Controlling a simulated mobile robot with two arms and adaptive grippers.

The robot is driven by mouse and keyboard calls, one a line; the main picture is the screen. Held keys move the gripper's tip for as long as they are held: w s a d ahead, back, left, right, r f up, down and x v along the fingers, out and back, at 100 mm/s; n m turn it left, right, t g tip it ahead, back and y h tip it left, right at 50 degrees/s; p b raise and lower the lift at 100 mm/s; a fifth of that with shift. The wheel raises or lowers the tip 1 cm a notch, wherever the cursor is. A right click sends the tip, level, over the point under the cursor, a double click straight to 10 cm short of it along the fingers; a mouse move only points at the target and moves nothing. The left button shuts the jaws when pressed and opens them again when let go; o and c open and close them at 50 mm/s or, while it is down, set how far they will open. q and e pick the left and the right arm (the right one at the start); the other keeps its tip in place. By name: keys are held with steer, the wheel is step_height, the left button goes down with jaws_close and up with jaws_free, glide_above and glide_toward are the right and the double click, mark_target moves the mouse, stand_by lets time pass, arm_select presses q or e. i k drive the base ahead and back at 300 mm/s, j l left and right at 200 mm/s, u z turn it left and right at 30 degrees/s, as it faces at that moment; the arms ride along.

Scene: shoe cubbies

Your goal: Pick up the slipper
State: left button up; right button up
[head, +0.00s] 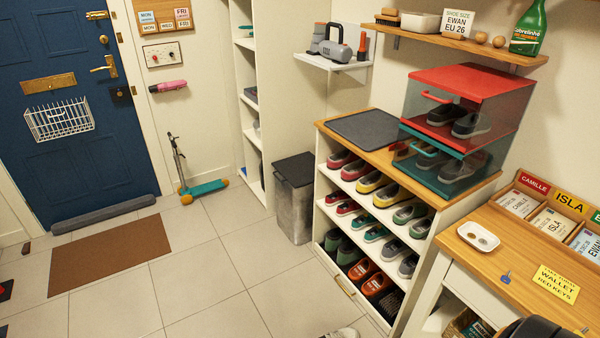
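No single item is clearly marked as the slipper. A pair of orange shoes (362,270), which look like slippers or clogs, sits in the bottom row of the white shoe cubby (320,200). A pale grey shoe or slipper (345,333) lies on the floor at the bottom edge, mostly cut off. Neither of my grippers can be made out. A dark rounded shape (540,328) at the bottom right is cut off, and I cannot tell what it is.
Several shoes fill the cubby's upper rows. Two shoe boxes, red (470,82) and teal (450,170), are stacked on top. A wooden desk (515,255) stands at the right, a dark bin (295,200) left of the cubby. The tiled floor (200,290) is mostly clear.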

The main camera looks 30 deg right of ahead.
mark_target(376, 179)
steer(key=i+j+u, duration=0.1)
steer(key=i+j, duration=0.15)
steer(key=i, duration=0.3)
steer(key=i+j, duration=0.2)
steer(key=i, duration=0.3)
steer(key=i+z, duration=0.95)
steer(key=i+j+z, duration=0.25)
steer(key=i+z, duration=0.25)
steer(key=k, duration=0.1)
